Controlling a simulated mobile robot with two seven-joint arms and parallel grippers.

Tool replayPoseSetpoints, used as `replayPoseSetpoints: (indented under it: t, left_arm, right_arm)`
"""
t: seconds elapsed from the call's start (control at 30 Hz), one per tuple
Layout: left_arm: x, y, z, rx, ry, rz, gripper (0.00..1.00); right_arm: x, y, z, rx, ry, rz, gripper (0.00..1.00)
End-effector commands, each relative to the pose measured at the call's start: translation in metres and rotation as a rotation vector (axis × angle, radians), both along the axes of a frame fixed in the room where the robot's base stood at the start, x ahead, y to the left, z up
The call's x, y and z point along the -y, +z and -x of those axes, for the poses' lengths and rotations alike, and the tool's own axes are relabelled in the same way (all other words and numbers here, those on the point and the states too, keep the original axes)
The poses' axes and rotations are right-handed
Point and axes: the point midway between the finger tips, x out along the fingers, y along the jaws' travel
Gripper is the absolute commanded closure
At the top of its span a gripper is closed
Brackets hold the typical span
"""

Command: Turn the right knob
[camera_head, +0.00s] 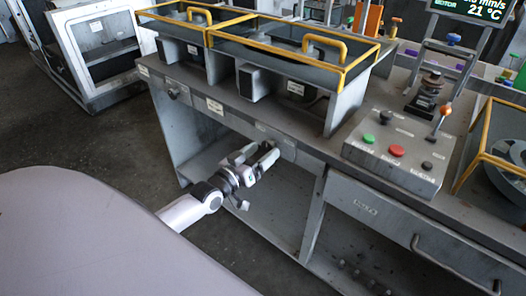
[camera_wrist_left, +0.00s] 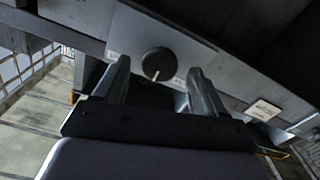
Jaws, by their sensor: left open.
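A round black knob (camera_wrist_left: 158,63) with a white pointer line is on the grey front panel. In the left wrist view the line points down. My left gripper (camera_wrist_left: 160,76) is open, its two fingers on either side of the knob's lower part in the picture. I cannot tell whether they touch it. In the head view my left gripper (camera_head: 263,157) is at the front panel below the counter, to the right of another small knob (camera_head: 173,93). The knob at the gripper cannot be made out there. My right gripper is not in view.
Above the panel is a counter with yellow-framed covers (camera_head: 275,42). A button box (camera_head: 400,150) with green, red and black buttons stands to the right. Below are an open shelf space (camera_head: 265,215) and a drawer (camera_head: 400,235) with a handle. Floor shows at left.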

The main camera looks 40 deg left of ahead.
Motion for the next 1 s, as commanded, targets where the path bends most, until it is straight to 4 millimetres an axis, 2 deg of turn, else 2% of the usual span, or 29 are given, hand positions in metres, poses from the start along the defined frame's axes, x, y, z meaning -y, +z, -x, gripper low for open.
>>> replayPoseSetpoints:
  t: [0.17, 0.47, 0.63, 0.67, 1.0]
  left_arm:
    - [0.0007, 0.0000, -0.0099, 0.000, 0.000, 0.001, 0.29]
    - [0.0010, -0.0001, -0.0111, -0.001, 0.000, 0.001, 0.29]
    - [0.0010, 0.0000, -0.0110, -0.001, 0.000, 0.000, 0.81]
    - [0.0010, 0.0000, -0.0110, -0.001, 0.000, 0.000, 0.85]
    - [0.0010, 0.0009, -0.0110, 0.003, 0.000, -0.038, 0.85]
  right_arm:
    - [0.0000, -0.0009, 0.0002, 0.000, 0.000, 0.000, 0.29]
    - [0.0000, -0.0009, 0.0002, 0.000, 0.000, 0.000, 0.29]
    - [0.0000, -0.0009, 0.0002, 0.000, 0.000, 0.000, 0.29]
    - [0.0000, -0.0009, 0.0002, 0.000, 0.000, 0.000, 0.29]
    - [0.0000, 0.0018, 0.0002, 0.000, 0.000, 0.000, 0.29]
